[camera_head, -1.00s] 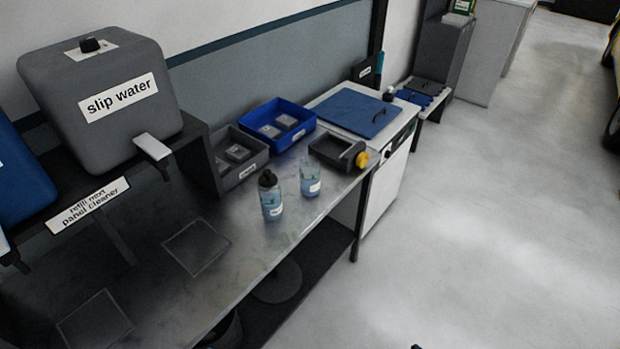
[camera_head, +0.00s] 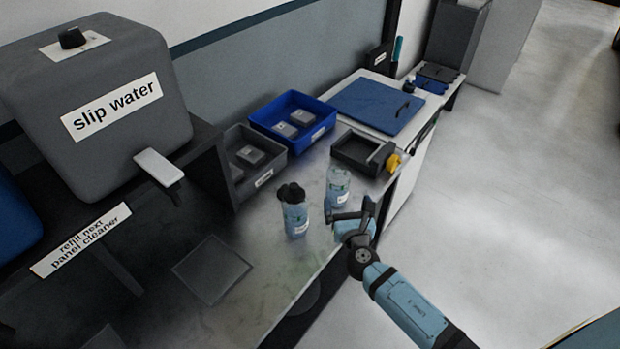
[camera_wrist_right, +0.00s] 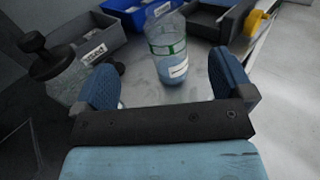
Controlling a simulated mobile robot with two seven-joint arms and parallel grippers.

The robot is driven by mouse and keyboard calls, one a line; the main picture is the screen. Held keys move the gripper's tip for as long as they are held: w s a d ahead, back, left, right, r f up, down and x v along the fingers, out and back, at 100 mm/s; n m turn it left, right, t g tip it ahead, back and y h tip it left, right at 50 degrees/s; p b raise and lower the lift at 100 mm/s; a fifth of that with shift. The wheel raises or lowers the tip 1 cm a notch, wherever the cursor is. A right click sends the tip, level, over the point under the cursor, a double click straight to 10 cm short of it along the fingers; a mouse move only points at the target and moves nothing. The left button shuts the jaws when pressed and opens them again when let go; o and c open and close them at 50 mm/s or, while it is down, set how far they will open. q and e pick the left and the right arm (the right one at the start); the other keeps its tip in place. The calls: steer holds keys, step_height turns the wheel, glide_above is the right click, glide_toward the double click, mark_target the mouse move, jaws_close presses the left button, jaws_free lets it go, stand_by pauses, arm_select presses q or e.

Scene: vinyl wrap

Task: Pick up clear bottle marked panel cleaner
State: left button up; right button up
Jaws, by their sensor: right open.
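Two clear bottles with blue liquid and white labels stand upright on the metal bench; the label print is too small to read. One bottle (camera_head: 296,218) has a black top, and it also shows in the wrist view (camera_wrist_right: 70,82) at the left. The other, an open-topped bottle (camera_head: 338,184), stands to its right. In the wrist view this open bottle (camera_wrist_right: 168,50) is ahead of the gap between my right fingers. My right gripper (camera_head: 350,212) is open and empty, just on the near side of the open bottle. My left gripper is not in view.
A grey bin (camera_head: 236,176), a blue bin (camera_head: 262,121) and a dark tray with a yellow knob (camera_head: 357,168) stand behind the bottles. A grey slip water tank (camera_head: 160,60) is at the left. Bare bench lies in front; open floor is to the right.

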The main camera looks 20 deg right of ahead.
mark_target(341, 173)
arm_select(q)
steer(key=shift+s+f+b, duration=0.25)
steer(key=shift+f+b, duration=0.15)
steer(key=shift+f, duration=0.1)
arm_select(e)
steer(key=x, duration=0.8)
steer(key=shift+s+d, duration=0.1)
steer(key=shift+w+d+r, duration=0.15)
steer(key=shift+w, duration=0.25)
arm_select(q)
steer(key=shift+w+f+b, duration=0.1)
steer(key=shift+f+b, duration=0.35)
steer(key=shift+b, duration=0.05)
arm_select(e)
steer(key=x, duration=0.4)
steer(key=shift+w+d+r, duration=0.1)
steer(key=shift+w+d, duration=0.05)
steer(key=shift+w, duration=0.25)
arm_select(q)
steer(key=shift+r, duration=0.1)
arm_select(e)
steer(key=shift+s+r, duration=0.1)
